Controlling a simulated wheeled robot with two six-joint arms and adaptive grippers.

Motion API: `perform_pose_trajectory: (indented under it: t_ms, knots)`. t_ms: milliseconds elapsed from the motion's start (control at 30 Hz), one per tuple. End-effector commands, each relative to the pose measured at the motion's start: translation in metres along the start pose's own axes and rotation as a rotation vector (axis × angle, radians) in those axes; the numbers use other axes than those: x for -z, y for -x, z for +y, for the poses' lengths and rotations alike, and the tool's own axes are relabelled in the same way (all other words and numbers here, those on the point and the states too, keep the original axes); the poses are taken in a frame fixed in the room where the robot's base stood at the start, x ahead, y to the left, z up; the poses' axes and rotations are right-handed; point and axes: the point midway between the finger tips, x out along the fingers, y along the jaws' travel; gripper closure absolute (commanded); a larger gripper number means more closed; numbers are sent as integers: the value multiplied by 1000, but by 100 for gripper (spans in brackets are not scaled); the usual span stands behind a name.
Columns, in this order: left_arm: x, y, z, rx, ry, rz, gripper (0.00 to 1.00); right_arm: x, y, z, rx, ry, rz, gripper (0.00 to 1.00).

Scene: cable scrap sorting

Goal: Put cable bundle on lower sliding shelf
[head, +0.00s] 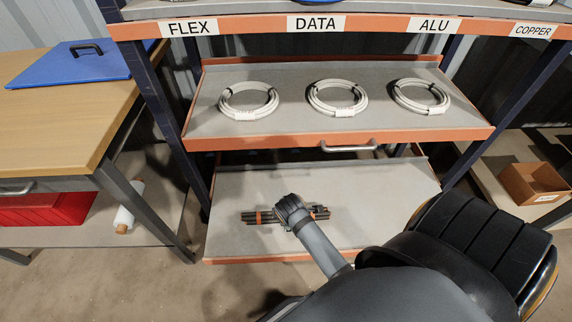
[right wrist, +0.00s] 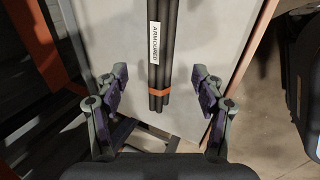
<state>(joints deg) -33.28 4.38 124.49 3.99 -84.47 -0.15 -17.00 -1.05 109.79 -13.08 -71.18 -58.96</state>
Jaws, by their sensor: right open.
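The cable bundle (head: 258,217) is several dark straight lengths bound with orange bands. It lies on the grey lower sliding shelf (head: 385,190), which is pulled out below the middle shelf. In the right wrist view the bundle (right wrist: 161,60) carries a white "ARMOURED" label and an orange band. My right gripper (right wrist: 160,95) is open, with one finger on each side of the bundle and a gap to both. In the head view my right wrist (head: 291,207) is above the bundle's middle and hides part of it. My left gripper is not in view.
The middle shelf (head: 215,119) with three white cable coils (head: 337,97) overhangs the lower shelf's back. A top shelf edge (head: 260,27) has FLEX, DATA, ALU and COPPER labels. A wooden bench (head: 60,120) stands left. The lower shelf is bare around the bundle.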

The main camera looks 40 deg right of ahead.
Motion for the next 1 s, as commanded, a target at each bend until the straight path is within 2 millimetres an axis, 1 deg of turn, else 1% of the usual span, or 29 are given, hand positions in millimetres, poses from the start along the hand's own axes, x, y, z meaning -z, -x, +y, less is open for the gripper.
perform_pose_trajectory:
  t_ms: [33,100,267,333,367,433,467,500,600,700,800,1000]
  knots:
    - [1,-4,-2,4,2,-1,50,0,8,0,1,-1,1,31]
    - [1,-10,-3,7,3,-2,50,0,12,0,0,0,0,31]
    - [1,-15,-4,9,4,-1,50,0,14,-1,1,-1,-1,31]
    - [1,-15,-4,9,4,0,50,-3,14,-7,16,-41,-1,31]
    - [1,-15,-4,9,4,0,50,-6,14,-12,30,-86,0,31]
    - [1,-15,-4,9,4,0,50,-14,16,-34,86,-253,-3,31]
    - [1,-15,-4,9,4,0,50,-18,18,-45,114,-343,-7,31]
    - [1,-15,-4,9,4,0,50,-23,21,-60,155,-465,-17,31]
    - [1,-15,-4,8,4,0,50,-33,30,-92,244,-738,-56,31]
    - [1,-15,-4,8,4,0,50,-40,38,-113,303,-925,-98,31]
    - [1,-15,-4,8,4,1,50,-41,42,-122,328,-1007,-120,31]
    - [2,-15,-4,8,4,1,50,-41,42,-122,329,-1018,-122,31]
